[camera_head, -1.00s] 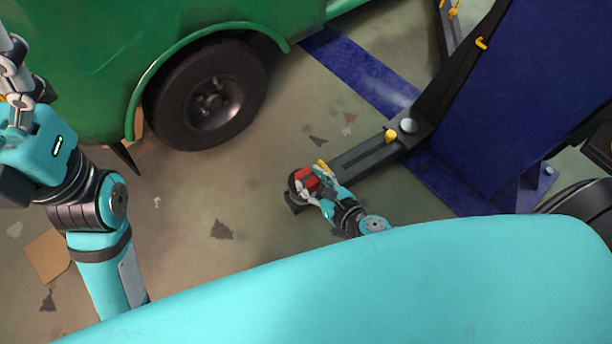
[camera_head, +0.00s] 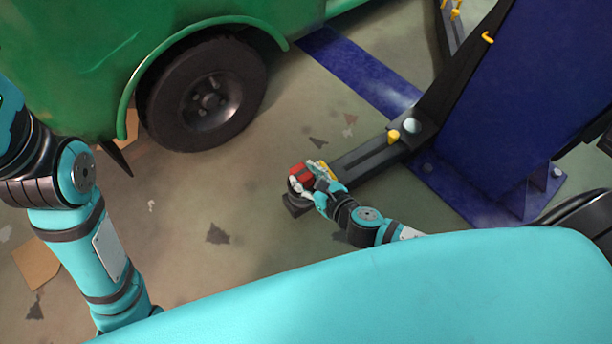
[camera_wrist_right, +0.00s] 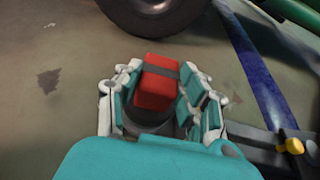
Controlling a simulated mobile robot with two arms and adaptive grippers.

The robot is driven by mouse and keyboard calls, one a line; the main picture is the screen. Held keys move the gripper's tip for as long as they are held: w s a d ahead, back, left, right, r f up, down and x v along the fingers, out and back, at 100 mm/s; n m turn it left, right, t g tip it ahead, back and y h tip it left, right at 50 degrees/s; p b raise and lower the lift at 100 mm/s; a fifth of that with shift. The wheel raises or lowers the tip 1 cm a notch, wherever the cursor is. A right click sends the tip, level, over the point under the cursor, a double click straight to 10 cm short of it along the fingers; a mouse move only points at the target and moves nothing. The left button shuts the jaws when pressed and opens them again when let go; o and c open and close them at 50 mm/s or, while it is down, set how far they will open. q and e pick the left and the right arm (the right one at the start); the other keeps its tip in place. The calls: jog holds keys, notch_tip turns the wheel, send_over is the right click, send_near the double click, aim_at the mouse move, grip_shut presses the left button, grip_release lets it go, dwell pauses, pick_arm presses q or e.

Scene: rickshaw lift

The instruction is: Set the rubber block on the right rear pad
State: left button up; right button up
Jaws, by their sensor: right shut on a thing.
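The rubber block (camera_wrist_right: 157,90) is red with a dark band, and it also shows in the head view (camera_head: 299,174). My right gripper (camera_head: 312,178) is shut on it, with fingers on both sides in the right wrist view (camera_wrist_right: 160,85). The round dark pad (camera_wrist_right: 148,120) at the end of the lift arm (camera_head: 366,158) is right under the block and partly hidden by it. I cannot tell whether the block touches the pad. My left arm is at the left edge of the head view, and its gripper is out of view.
The green vehicle (camera_head: 75,60) with its dark wheel (camera_head: 207,95) stands at the upper left. The blue lift post (camera_head: 540,90) rises at the right, with yellow pins on the arm. A blue floor strip (camera_head: 355,70) runs between them. Open floor lies left of the pad.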

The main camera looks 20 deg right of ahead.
jog(key=o, duration=1.2)
jog(key=shift+f, duration=0.1)
